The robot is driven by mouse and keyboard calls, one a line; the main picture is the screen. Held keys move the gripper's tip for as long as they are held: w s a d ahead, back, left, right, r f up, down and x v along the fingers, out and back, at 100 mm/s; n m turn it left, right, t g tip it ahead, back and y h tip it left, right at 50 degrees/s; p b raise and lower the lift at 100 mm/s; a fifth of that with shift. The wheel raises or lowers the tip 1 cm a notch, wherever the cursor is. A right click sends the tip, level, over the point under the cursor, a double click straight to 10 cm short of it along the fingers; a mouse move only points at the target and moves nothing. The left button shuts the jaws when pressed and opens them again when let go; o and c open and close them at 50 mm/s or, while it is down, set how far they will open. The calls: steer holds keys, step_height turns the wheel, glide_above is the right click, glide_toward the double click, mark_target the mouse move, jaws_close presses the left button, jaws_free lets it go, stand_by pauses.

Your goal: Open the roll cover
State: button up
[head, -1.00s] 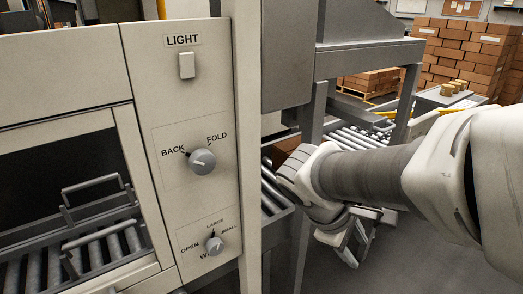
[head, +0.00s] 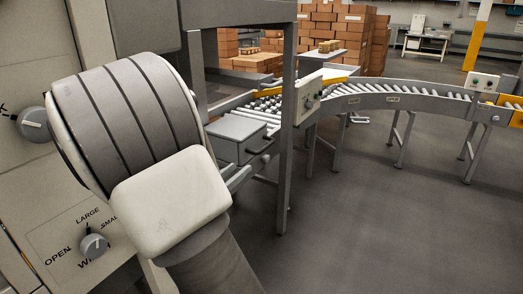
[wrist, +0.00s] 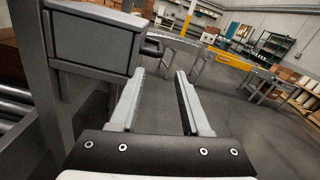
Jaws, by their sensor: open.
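A grey metal box (head: 236,137), which looks like the roll cover, stands beside the frame post in the head view, with a flat lid that looks shut. What seems to be the same box (wrist: 95,40) fills the upper left of the wrist view. A dark handle (wrist: 155,44) sticks out from its right side. My gripper (wrist: 161,74) is open and empty, its two fingers apart and pointing toward the area just below the handle. It does not visibly touch the handle. In the head view my arm hides most of the gripper.
A control panel with a size knob (head: 95,246) and a fold knob (head: 33,124) is close on the left. A grey post (head: 287,150) stands right of the box. A curved roller conveyor (head: 400,98) runs right. The floor (head: 390,220) in front is clear.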

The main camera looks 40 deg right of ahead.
mark_target(267, 144)
steer(key=b+x, duration=0.2)
steer(key=x, duration=1.3)
steer(key=shift+d, duration=0.2)
steer(key=shift+c, duration=0.2)
jaws_close()
steer(key=shift+a, duration=0.1)
stand_by(0.4)
